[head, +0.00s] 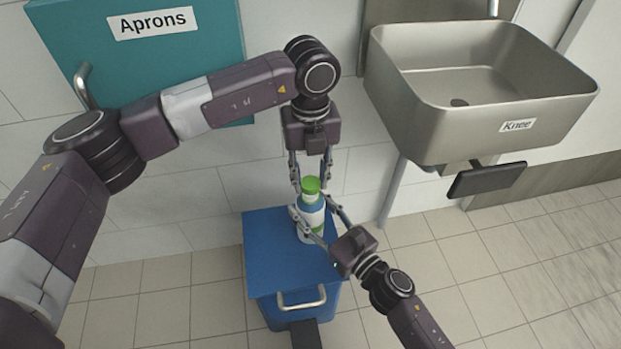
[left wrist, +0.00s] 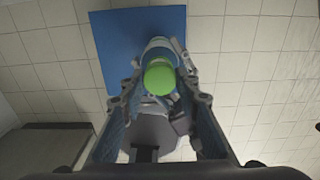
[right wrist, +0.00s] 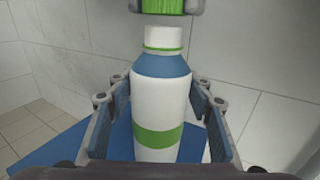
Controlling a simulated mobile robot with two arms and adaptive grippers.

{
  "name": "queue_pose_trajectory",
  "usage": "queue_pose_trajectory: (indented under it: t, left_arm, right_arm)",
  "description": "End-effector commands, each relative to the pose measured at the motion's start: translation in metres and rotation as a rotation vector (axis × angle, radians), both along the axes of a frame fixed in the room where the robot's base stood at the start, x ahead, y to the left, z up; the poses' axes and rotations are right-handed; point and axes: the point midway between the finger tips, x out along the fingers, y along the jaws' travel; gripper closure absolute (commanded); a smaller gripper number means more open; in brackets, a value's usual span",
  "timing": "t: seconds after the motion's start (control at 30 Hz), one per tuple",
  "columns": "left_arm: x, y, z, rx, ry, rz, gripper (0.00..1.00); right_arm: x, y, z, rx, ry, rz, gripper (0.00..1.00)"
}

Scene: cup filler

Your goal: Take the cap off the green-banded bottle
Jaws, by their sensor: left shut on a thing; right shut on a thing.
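The bottle (head: 311,222) is white with a blue shoulder and a green band, which shows in the right wrist view (right wrist: 158,95). It is upright over the blue lid; I cannot tell whether its base touches it. My right gripper (head: 318,226) is shut around the bottle's body from the front right. The green ribbed cap (head: 311,185) is in my left gripper (head: 311,178), which points down from above and is shut on it. In the right wrist view the cap (right wrist: 165,5) is just above the white neck (right wrist: 163,38), with a small gap between.
A blue bin (head: 270,255) with a metal handle and a dark pedal stands below the bottle. A steel sink (head: 440,120) labelled Knee is at the right. A teal cabinet (head: 215,45) labelled Aprons is on the wall at the left. The floor at right is clear.

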Motion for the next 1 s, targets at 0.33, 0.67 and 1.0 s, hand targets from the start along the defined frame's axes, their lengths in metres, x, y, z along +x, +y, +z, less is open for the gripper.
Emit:
queue_pose_trajectory:
  t: [0.33, 0.67, 1.0]
  left_arm:
    - [0.001, 0.0, 0.012, -0.001, -0.002, 0.0, 1.0]
    - [0.0, 0.0, 0.04, 0.0, 0.0, 0.0, 1.0]
    - [0.0, 0.0, 0.04, 0.0, 0.0, 0.0, 1.0]
  right_arm:
    - [0.0, 0.0, 0.0, -0.001, -0.001, 0.0, 1.0]
    - [0.0, 0.0, 0.0, 0.0, 0.0, -0.001, 1.0]
    - [0.0, 0.0, 0.0, 0.0, 0.0, 0.0, 0.33]
